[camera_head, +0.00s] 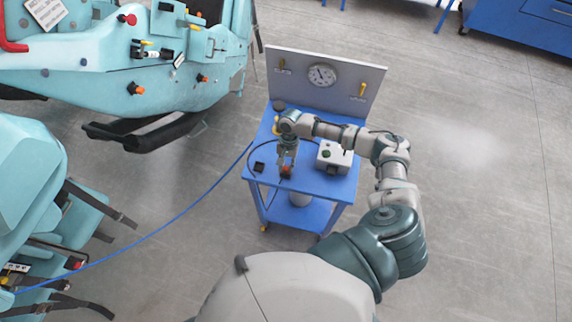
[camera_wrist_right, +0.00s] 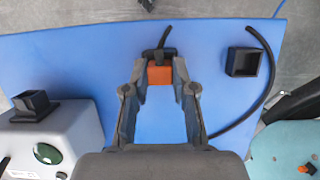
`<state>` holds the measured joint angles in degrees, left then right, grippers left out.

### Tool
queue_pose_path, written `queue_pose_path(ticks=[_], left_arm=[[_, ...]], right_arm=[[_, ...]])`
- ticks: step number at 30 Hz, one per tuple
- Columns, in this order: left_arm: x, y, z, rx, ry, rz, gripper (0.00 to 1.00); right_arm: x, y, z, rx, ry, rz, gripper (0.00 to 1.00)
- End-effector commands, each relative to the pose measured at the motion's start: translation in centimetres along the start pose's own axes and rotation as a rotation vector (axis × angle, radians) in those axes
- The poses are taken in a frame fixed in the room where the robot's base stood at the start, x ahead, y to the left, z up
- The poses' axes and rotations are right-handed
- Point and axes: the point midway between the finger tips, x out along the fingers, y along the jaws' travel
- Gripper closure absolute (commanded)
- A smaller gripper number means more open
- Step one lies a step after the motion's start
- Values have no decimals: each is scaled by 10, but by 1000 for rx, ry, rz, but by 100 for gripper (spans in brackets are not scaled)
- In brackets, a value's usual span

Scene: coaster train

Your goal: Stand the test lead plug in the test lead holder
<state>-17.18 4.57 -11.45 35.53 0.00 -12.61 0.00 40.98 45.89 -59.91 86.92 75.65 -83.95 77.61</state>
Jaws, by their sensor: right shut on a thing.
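The test lead plug is an orange block with a black top and a black cable. It shows between my right gripper's fingers in the wrist view (camera_wrist_right: 159,74) and as an orange spot in the head view (camera_head: 286,172). My right gripper (camera_head: 287,162) is shut on it over the blue cart top. A black, open-topped square cup, which looks like the test lead holder (camera_wrist_right: 243,62), stands apart from the plug, to its right in the wrist view. In the head view the cup (camera_head: 259,167) is left of the gripper and looks empty. My left gripper is out of view.
A grey box (camera_head: 335,158) with a green button and a black square socket (camera_wrist_right: 33,105) stands on the cart (camera_head: 276,183). The black cable curves around the cup. A grey panel with a gauge (camera_head: 322,75) rises at the back. Teal train cars (camera_head: 130,60) stand left.

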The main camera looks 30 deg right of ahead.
Motion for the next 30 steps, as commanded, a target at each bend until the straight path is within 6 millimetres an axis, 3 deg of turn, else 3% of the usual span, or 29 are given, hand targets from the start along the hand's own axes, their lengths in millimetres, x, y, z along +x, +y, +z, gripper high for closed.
queue_pose_path(ticks=[9, 10, 13, 23, 26, 30], left_arm=[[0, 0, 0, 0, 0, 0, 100], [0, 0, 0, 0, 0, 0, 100], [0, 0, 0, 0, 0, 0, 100], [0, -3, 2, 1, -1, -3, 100], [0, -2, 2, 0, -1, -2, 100], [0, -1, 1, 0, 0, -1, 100]], right_arm=[[3, 0, -1, 0, 0, 0, 100], [3, 0, -1, 0, 0, 0, 69], [3, 0, -1, 0, 0, 0, 45], [0, 0, -1, 0, 0, 0, 45], [-10, 0, -2, 0, 1, -1, 45], [-37, 0, -2, 0, 2, -3, 45]])
